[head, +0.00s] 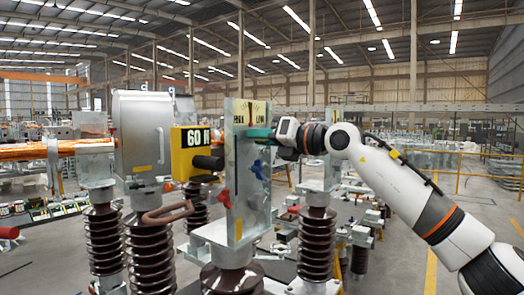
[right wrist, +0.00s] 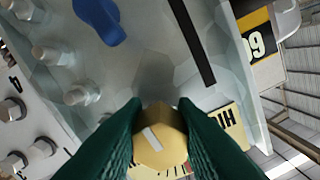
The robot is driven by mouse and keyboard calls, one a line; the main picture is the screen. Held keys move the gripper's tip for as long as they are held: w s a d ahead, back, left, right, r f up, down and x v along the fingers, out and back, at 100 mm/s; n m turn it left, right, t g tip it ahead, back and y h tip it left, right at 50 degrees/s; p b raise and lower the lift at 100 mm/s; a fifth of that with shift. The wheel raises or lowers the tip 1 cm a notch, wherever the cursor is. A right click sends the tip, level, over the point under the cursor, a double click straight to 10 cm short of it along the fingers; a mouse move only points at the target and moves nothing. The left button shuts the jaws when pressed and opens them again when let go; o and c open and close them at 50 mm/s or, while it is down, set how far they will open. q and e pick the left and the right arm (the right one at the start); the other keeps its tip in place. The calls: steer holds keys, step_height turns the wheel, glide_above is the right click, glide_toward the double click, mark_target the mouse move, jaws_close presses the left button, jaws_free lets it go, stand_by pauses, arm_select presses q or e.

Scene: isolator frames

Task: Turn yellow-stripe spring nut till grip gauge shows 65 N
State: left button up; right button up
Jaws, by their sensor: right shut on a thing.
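A brass-yellow hexagonal nut (right wrist: 158,138) with a pale stripe shows in the right wrist view, between the dark green fingers of my right gripper (right wrist: 160,125). In the head view the right gripper (head: 262,133) is shut at the upper part of a tall grey plate (head: 240,180); its fingers and arm hide the nut there. A yellow scale label (head: 250,112) reading HIGH and LOW lies by the nut. The yellow-and-black gauge (head: 190,139) left of the plate reads 60, with its unit letter partly cut off. My left gripper is not in view.
A blue knob (head: 258,169) and a red knob (head: 225,198) sit lower on the plate. Brown ribbed insulators (head: 150,245) and a grey metal box (head: 143,125) stand to the left. Several bolts (right wrist: 77,95) edge the plate in the wrist view.

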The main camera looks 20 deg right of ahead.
steer(key=m+b, duration=0.2)
steer(key=shift+m, duration=0.4)
steer(key=shift+s+r+m+b, duration=0.1)
steer(key=shift+m+b, duration=0.3)
steer(key=shift+m, duration=0.2)
steer(key=o, duration=1)
